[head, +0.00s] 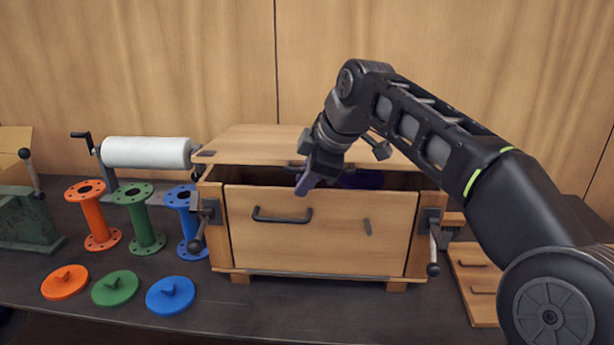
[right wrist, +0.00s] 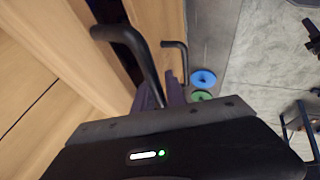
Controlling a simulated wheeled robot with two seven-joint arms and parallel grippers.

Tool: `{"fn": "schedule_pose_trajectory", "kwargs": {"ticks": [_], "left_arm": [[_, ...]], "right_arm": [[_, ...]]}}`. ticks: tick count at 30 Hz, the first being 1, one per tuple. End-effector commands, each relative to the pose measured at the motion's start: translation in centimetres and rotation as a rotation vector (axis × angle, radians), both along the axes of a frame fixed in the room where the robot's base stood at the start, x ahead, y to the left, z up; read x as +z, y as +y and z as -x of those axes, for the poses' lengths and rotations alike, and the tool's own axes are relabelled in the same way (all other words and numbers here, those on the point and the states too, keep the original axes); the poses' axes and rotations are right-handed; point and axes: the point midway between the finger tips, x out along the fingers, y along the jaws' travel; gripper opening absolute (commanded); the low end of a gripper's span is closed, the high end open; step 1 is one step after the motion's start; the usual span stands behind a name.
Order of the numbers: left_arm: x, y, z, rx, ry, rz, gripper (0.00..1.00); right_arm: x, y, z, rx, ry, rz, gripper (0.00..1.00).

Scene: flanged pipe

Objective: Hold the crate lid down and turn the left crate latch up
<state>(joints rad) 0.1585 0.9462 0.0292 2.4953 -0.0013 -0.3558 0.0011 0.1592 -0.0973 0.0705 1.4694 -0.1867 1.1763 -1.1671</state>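The wooden crate (head: 320,255) stands on the dark bench. Its lid (head: 255,143) is raised a little, with a dark gap below its front edge. The left crate latch (head: 207,212) is on the crate's left front post, its lever (head: 196,242) hanging down. My right gripper (head: 306,184) points down at the lid's front edge, by the dark lid handle (head: 293,167). In the right wrist view its purple fingers (right wrist: 163,96) are beside the near end of that handle (right wrist: 128,40); whether they grip it is hidden. My left gripper is out of view.
The right latch (head: 432,222) also has its lever down. Orange, green and blue flanged pipes (head: 142,218) and matching discs (head: 115,288) are left of the crate, with a white roll (head: 147,152) behind. A wooden board (head: 476,285) lies right. Bench front is clear.

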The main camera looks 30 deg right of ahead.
Motion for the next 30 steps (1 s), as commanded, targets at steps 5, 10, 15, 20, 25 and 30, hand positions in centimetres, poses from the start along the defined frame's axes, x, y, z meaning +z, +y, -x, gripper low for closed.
{"fn": "schedule_pose_trajectory", "kwargs": {"ticks": [5, 10, 15, 20, 25, 30], "left_arm": [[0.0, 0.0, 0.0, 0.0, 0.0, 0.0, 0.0], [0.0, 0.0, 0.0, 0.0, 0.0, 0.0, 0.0], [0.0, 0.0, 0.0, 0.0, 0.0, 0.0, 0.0], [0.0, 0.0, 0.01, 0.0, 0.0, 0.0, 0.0], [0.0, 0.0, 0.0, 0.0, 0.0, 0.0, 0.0], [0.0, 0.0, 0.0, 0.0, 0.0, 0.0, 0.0]], "right_arm": [[0.04, 0.0, 0.01, 0.0, 0.0, 0.0, 0.08], [0.05, 0.01, 0.01, 0.0, -0.001, 0.0, 0.0], [0.07, 0.01, 0.02, 0.0, -0.001, 0.0, 0.0], [0.07, 0.01, 0.02, 0.001, -0.001, 0.0, 0.0], [0.08, 0.01, 0.02, 0.001, -0.001, 0.0, 0.0], [0.08, 0.01, 0.02, 0.001, -0.001, 0.0, 0.0]]}}
